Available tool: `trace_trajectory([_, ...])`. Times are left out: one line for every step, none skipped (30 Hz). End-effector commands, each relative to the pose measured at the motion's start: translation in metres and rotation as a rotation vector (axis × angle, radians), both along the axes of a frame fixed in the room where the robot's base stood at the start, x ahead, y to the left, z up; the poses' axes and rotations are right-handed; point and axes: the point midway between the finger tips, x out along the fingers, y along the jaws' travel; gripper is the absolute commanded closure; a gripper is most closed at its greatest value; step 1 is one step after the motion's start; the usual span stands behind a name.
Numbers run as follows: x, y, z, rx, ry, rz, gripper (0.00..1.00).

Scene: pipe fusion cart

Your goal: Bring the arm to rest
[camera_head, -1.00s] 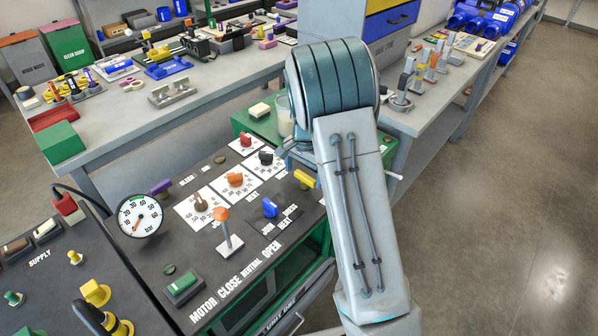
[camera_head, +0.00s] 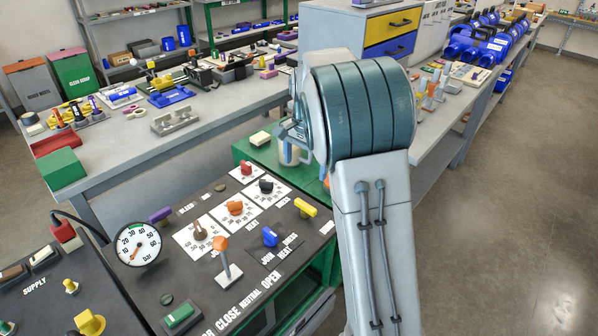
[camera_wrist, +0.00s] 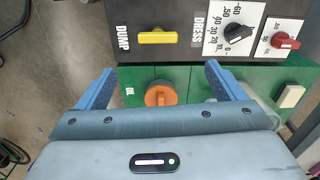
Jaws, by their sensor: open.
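My gripper (camera_wrist: 155,90) shows in the wrist view with its two blue fingers spread wide apart and nothing between them. A bit of the gripper (camera_head: 292,135) shows left of that joint, above the green cart top.
The control panel (camera_head: 190,278) has a gauge (camera_head: 138,243), knobs and an orange-tipped lever (camera_head: 225,258). A grey workbench (camera_head: 125,148) with tools stands behind. The floor at right (camera_head: 500,220) is clear.

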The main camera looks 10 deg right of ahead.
Motion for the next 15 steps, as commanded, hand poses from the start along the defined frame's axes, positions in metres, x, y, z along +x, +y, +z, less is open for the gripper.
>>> trace_trajectory([0.0,0.0,0.0011,0.0,0.0,0.0,0.1])
trace_trajectory([0.0,0.0,0.0014,0.0,0.0,0.0,0.1])
trace_trajectory([-0.0001,-0.0001,0.0014,0.0,0.0,0.0,0.1])
trace_trajectory([-0.0001,-0.0001,0.0014,0.0,0.0,0.0,0.1])
trace_trajectory([-0.0001,-0.0001,0.0013,0.0,0.0,0.0,0.1])
trace_trajectory([0.0,-0.0001,0.0013,0.0,0.0,0.0,0.1])
trace_trajectory([0.0,-0.0001,0.0012,0.0,0.0,0.0,0.1])
trace_trajectory([0.0,-0.0001,0.0012,0.0,0.0,0.0,0.1])
trace_trajectory([0.0,-0.0001,0.0011,0.0,0.0,0.0,0.1])
trace_trajectory([0.0,-0.0001,0.0011,0.0,0.0,0.0,0.1])
trace_trajectory([0.0,-0.0001,0.0011,0.0,0.0,0.0,0.1])
trace_trajectory([-0.0002,-0.0001,0.0011,0.0,0.0,0.0,0.1])
trace_trajectory([-0.0007,-0.0002,0.0015,0.001,-0.001,0.001,0.1])
trace_trajectory([-0.002,-0.0005,0.0024,0.001,-0.002,0.004,0.1])
trace_trajectory([-0.0049,-0.0011,0.0044,0.004,-0.005,0.011,0.1])
